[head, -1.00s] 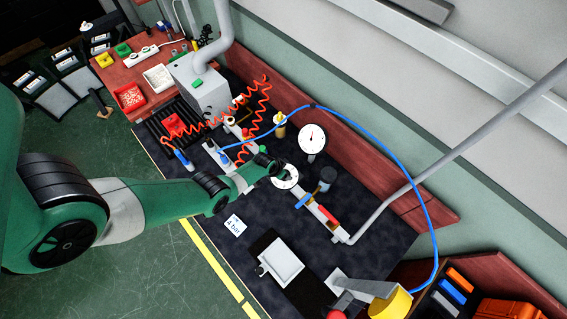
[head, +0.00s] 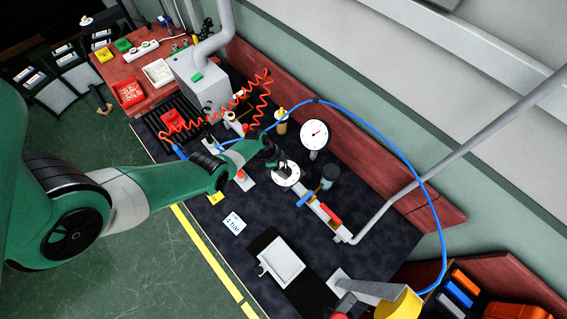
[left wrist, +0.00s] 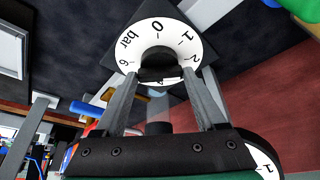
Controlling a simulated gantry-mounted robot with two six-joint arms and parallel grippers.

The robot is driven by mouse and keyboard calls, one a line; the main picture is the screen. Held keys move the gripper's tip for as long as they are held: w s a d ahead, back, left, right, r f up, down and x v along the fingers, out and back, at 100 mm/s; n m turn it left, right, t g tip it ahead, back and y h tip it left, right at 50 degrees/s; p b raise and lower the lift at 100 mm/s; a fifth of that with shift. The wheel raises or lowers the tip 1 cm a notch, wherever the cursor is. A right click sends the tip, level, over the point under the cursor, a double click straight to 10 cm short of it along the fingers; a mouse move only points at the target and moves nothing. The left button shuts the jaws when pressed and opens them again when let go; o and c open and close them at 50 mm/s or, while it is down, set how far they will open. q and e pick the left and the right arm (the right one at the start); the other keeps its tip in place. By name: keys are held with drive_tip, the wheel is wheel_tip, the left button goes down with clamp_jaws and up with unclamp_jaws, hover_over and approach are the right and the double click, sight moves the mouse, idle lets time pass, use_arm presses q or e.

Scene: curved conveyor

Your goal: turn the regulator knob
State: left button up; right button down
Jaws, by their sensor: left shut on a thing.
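The regulator knob (left wrist: 158,76) is a dark piece at the middle of a white ring dial (left wrist: 187,55) marked with numbers and "bar" in the left wrist view. My left gripper (left wrist: 162,88) has one finger on each side of the knob and is shut on it. In the head view my left gripper (head: 277,167) reaches in from the left over the white dial (head: 288,178) and hides the knob. A round white pressure gauge (head: 314,135) stands just behind the dial. A white card (head: 233,224) reads "4 bar". My right gripper is not in view.
A blue hose (head: 408,166) arches over the bench to the right. An orange coiled hose (head: 268,88) lies behind my left arm. A valve with a blue handle (head: 307,199) sits right of the dial. A grey pipe (head: 452,141) slants across the right side.

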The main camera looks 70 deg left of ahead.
use_arm(q)
drive_tip(key=shift+m, duration=0.3)
drive_tip(key=o, duration=1.3)
drive_tip(key=p+v, duration=1.1)
drive_tip(key=p, duration=0.1)
drive_tip(key=shift+s+a+r, duration=0.15)
drive_tip(key=shift+r, duration=0.15)
